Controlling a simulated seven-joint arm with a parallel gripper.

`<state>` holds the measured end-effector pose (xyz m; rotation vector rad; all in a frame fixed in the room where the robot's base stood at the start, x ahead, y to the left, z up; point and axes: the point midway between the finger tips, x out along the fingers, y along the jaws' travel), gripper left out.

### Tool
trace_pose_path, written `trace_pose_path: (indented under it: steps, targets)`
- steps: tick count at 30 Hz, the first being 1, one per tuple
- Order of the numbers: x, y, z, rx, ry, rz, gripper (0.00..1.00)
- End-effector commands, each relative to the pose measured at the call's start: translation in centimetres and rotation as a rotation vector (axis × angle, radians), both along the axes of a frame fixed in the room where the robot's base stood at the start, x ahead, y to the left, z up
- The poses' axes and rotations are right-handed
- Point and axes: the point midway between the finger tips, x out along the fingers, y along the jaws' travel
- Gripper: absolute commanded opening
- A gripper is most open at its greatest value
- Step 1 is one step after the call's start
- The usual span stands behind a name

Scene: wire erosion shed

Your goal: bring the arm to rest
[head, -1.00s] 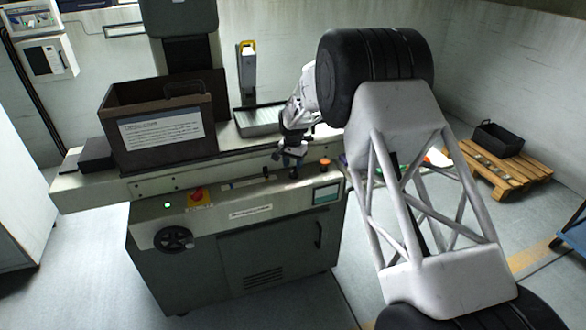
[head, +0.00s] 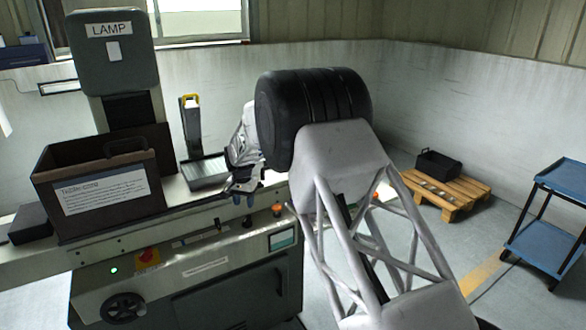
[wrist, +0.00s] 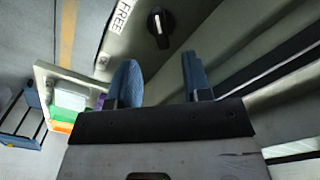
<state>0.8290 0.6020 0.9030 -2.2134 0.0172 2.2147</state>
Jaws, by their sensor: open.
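My gripper (head: 243,198) hangs above the front edge of the grey machine (head: 190,278), left of my large black and grey arm links. In the wrist view its two blue fingertips (wrist: 160,80) stand apart with nothing between them, so it is open and empty. Beyond the fingers the wrist view shows a black knob (wrist: 158,27) and a label reading FREE (wrist: 118,15). I cannot tell the exact gap between the fingers and the machine.
A brown labelled bin (head: 100,190) and a yellow-topped stand (head: 190,130) are on the machine. A pallet (head: 445,197) with a black crate (head: 438,165) and a blue cart (head: 545,215) stand right. A tray (wrist: 48,72) with coloured items shows in the wrist view. Floor between is clear.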

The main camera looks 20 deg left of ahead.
Motion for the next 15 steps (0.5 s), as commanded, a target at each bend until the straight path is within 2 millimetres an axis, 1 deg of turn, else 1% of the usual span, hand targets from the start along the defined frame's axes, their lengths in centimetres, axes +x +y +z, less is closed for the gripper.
trace_pose_path:
  steps: [5,8,11,14,15]
  targets:
    - [0.0,-0.5,0.5,0.001,-0.002,-0.001,0.45]
    - [0.0,-1.4,1.4,0.004,-0.005,-0.002,0.45]
    - [0.0,-3.0,2.7,0.005,-0.008,-0.003,0.45]
    - [-0.2,-5.1,4.4,0.009,-0.013,-0.002,0.45]
    - [-0.3,-6.1,5.3,0.011,-0.016,-0.003,0.45]
